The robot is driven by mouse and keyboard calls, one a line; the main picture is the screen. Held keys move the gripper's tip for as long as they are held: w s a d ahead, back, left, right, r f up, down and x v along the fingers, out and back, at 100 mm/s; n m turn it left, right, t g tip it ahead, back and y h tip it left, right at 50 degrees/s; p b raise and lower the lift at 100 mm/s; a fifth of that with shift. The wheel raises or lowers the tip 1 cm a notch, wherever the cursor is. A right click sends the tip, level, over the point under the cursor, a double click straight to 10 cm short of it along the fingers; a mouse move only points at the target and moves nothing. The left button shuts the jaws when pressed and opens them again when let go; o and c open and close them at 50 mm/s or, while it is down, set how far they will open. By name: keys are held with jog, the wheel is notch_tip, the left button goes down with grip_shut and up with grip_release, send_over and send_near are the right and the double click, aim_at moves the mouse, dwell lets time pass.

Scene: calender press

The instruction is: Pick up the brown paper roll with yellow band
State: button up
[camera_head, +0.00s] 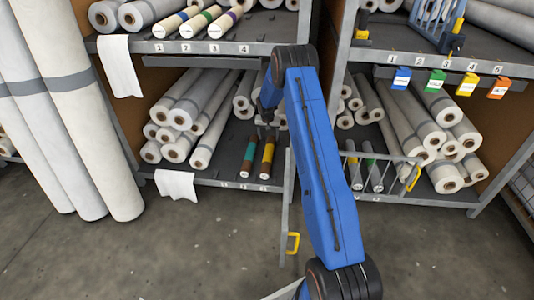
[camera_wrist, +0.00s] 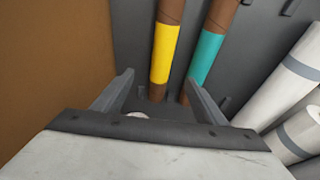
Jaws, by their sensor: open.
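The brown paper roll with a yellow band (camera_head: 267,155) lies on the lower shelf of the left rack, its near end toward the shelf front. In the wrist view its yellow band (camera_wrist: 165,52) shows ahead, between the fingertips in the picture. Beside it lies a brown roll with a teal band (camera_head: 249,157); it also shows in the wrist view (camera_wrist: 207,58), near the right finger. My gripper (camera_wrist: 159,78) is open, with nothing held between its fingers. In the head view my gripper (camera_head: 267,122) is inside the lower bay above the rolls, partly hidden by my arm.
White rolls (camera_head: 183,125) are stacked to the left in the same bay. The upper shelf (camera_head: 215,48) is above my gripper. A railed gate with a yellow handle (camera_head: 293,242) hangs open at the shelf front. A brown side panel (camera_wrist: 50,60) fills the wrist view's left.

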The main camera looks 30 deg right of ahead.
send_near(268, 153)
jog(key=x, duration=0.5)
jog(key=shift+d, duration=0.4)
jog(key=shift+a+x, duration=0.2)
jog(key=shift+x, duration=1.15)
jog(key=shift+a+x, duration=0.15)
jog(key=shift+x, duration=1.15)
jog(key=c, duration=1.5)
